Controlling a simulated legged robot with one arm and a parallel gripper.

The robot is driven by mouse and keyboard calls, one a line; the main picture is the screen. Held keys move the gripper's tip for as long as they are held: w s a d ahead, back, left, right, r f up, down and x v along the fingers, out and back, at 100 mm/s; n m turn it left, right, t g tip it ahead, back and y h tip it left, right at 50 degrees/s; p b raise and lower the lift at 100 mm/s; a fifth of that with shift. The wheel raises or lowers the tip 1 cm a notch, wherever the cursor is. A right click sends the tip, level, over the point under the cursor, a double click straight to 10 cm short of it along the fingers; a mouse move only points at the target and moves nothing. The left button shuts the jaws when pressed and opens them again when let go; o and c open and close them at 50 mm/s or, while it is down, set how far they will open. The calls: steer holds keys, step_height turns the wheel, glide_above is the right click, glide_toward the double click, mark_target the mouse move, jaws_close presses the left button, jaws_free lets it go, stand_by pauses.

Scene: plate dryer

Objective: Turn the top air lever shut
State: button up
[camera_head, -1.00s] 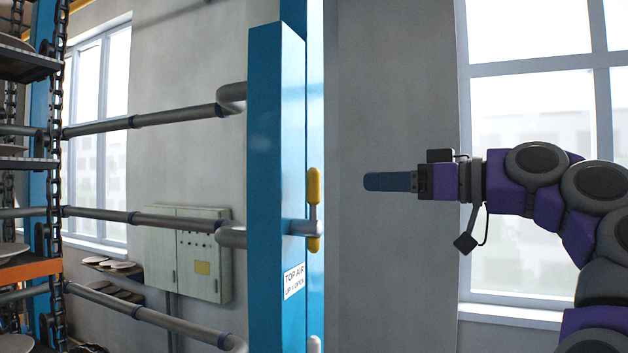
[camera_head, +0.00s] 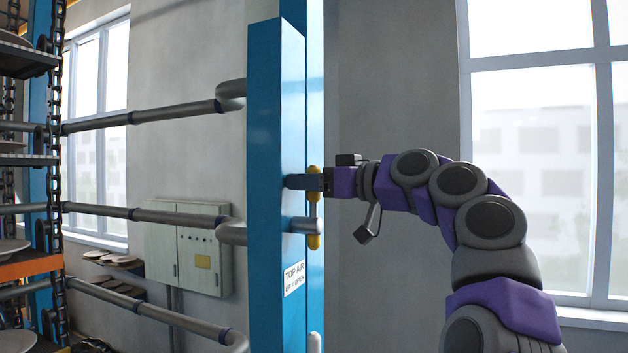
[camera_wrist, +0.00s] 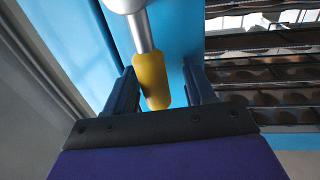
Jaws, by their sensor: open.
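The top air lever (camera_head: 314,211) is on the right face of the blue post (camera_head: 276,160), above the TOP AIR, UP = OPEN label (camera_head: 294,279). It stands upright, its yellow upper grip pointing up and a second yellow end below the pivot. My gripper (camera_head: 300,181) is at the height of the upper grip and partly covers it. In the wrist view the yellow grip (camera_wrist: 152,80) lies between the two open fingers (camera_wrist: 160,88), nearer the left one. I cannot tell whether a finger touches it.
Grey pipes (camera_head: 170,116) run left from the post. Another lever's pale tip (camera_head: 315,342) shows lower on the post. A grey electrical cabinet (camera_head: 188,247) hangs on the wall behind. Plate racks (camera_head: 25,160) with chains stand at far left. The space right of the post is clear except my arm.

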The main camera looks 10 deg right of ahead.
steer(key=shift+s+a+r, duration=0.1)
steer(key=shift+a, duration=0.1)
steer(key=shift+w+d, duration=0.4)
steer(key=shift+d, duration=0.1)
steer(key=shift+w+d, duration=0.1)
steer(key=shift+c, duration=0.8)
steer(key=shift+s+a, duration=0.2)
steer(key=shift+s, duration=0.15)
steer(key=c, duration=0.4)
steer(key=shift+w+d, duration=0.1)
jaws_close()
